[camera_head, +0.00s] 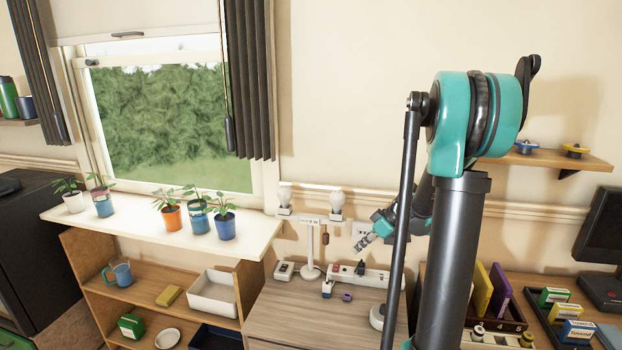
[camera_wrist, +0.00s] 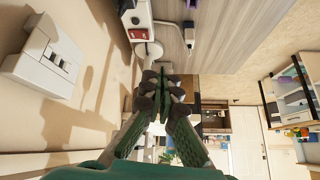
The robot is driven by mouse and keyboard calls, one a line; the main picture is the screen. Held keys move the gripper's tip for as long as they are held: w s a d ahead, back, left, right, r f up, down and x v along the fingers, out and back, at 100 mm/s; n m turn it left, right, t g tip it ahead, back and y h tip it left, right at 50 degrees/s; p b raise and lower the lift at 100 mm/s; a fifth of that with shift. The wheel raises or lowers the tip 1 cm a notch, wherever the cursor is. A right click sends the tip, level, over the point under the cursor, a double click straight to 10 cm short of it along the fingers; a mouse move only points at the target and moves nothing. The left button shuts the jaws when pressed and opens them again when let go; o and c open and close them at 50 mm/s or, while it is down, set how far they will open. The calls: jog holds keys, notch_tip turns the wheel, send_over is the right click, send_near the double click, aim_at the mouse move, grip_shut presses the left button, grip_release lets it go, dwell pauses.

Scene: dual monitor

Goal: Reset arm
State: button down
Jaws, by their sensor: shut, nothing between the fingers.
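My arm stands in the right half of the head view, with a teal joint at the top and a dark column below. My gripper (camera_head: 364,242) is at its end, left of the column, near the wall and above the wooden desk (camera_head: 290,308). In the wrist view my gripper (camera_wrist: 163,82) has its fingers together with nothing between them. It appears apart from the power strip (camera_head: 356,275) below it. Part of the desk is hidden behind my arm.
Potted plants line the windowsill (camera_head: 140,232). A wall socket (camera_wrist: 48,55) is close by in the wrist view. A shelf (camera_head: 560,160) and a monitor (camera_head: 605,228) are at the right.

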jog(key=s+f+m+h, duration=0.2)
jog(key=s+m, duration=0.4)
jog(key=s, duration=0.6)
jog(key=s+f+m+t+h, duration=0.1)
jog(key=s+m+h, duration=0.3)
jog(key=s, duration=0.8)
jog(key=shift+s+d+f+m+h, duration=0.15)
jog(key=shift+f+m+h, duration=0.25)
jog(key=shift+m, duration=0.5)
